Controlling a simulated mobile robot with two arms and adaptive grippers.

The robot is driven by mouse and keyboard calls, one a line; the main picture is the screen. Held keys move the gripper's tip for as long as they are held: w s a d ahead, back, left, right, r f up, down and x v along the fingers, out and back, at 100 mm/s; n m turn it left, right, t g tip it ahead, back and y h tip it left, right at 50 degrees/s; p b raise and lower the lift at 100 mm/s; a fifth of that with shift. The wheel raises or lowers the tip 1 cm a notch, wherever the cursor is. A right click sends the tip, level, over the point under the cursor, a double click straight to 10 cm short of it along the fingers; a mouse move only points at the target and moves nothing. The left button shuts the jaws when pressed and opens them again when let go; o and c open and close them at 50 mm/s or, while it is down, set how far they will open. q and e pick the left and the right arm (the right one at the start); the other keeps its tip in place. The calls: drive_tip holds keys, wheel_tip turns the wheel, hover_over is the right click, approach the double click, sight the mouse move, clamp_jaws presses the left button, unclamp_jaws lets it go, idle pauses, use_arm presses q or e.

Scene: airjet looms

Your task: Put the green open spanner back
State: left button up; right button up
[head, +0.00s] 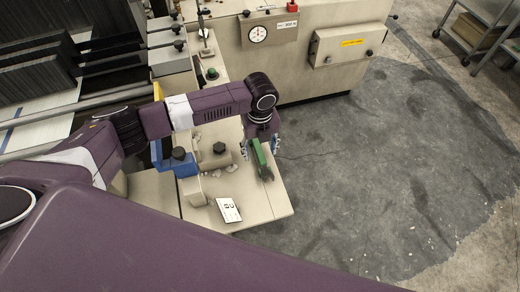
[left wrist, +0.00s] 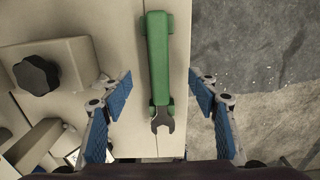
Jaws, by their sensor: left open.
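The green open spanner (head: 261,160) lies on the beige machine ledge (head: 270,199) near its right edge. In the left wrist view the spanner (left wrist: 158,60) runs up the picture, with its dark grey open jaw at the lower end. My left gripper (head: 260,146) is over the spanner. In the left wrist view the gripper (left wrist: 160,97) is open, with one blue-padded finger on each side of the spanner and visible gaps between. My arm hides part of the spanner in the head view. My right gripper is out of view.
A black knob (head: 219,148) and a blue block (head: 184,164) stand on the machine left of the spanner. A white card (head: 229,209) lies on the ledge. A cabinet with a dial (head: 257,34) stands behind. Grey floor (head: 370,180) to the right is open.

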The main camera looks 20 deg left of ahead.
use_arm(q)
drive_tip(key=shift+r, duration=0.1)
drive_tip(key=shift+r+p, duration=2.9)
drive_tip(key=shift+r, duration=0.05)
drive_tip(key=shift+r, duration=0.1)
drive_tip(key=shift+r, duration=0.35)
wheel_tip(320, 180, up, 11)
drive_tip(key=shift+s, duration=0.1)
